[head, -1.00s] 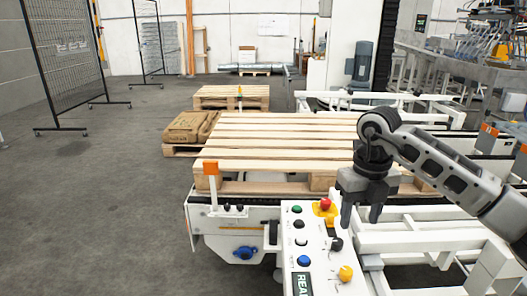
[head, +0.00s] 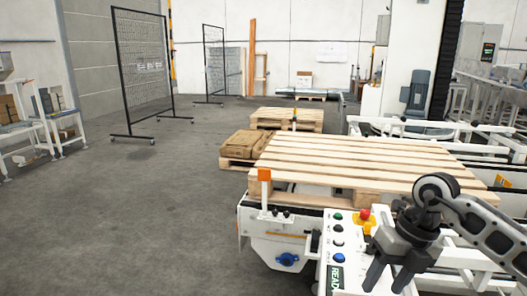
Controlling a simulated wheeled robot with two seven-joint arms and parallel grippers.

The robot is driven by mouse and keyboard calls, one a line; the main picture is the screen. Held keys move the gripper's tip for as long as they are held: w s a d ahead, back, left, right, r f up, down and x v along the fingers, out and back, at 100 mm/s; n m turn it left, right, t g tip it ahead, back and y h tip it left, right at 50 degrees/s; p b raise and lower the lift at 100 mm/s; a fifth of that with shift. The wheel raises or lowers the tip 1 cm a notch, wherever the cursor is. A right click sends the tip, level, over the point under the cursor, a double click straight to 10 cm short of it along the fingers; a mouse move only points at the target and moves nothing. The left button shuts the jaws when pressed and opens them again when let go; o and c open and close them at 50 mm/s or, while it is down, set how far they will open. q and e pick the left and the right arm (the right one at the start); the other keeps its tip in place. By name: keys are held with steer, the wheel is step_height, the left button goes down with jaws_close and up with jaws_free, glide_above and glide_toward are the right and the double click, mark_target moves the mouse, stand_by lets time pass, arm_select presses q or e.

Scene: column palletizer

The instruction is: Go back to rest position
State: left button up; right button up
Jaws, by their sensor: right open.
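My right gripper (head: 388,280) is at the lower right of the head view, fingers pointing down and spread apart with nothing between them. It is over the right part of the white control panel (head: 345,225) and hides some of it. The panel shows a red button (head: 364,214) on a yellow base, a green button, black knobs and a blue button (head: 339,258). My left gripper is not in view.
A wooden pallet (head: 360,160) lies on the white conveyor behind the panel. Brown sacks (head: 249,144) lie on a pallet to its left. Mesh fence panels (head: 140,70) and shelving (head: 40,118) stand at left. The grey floor (head: 120,215) is clear.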

steer(key=s+a+r+m+t+y, duration=0.2)
steer(key=s+a+m+t+y, duration=0.15)
steer(key=a+y, duration=0.6)
steer(key=s+a+r+m+t+y, duration=0.2)
steer(key=s+a+m+y, duration=0.15)
steer(key=a+y, duration=0.6)
steer(key=d+f+m+t+h, duration=0.3)
steer(key=f+m+t+h, duration=0.3)
steer(key=m, duration=0.4)
steer(key=d+f+m+t+h, duration=0.3)
steer(key=m+t+h, duration=0.3)
steer(key=m+h, duration=0.3)
steer(key=s+d+f+m+g+h, duration=0.3)
steer(key=s+f+m+g, duration=0.3)
steer(key=f, duration=0.8)
steer(key=s+d+m, duration=0.1)
steer(key=s+m, duration=0.1)
steer(key=s, duration=0.2)
steer(key=shift+s+d+m+h, duration=0.2)
steer(key=shift+s+m+h, duration=0.1)
steer(key=shift+s+h, duration=0.1)
steer(key=shift+w+g, duration=0.1)
steer(key=shift+g, duration=0.15)
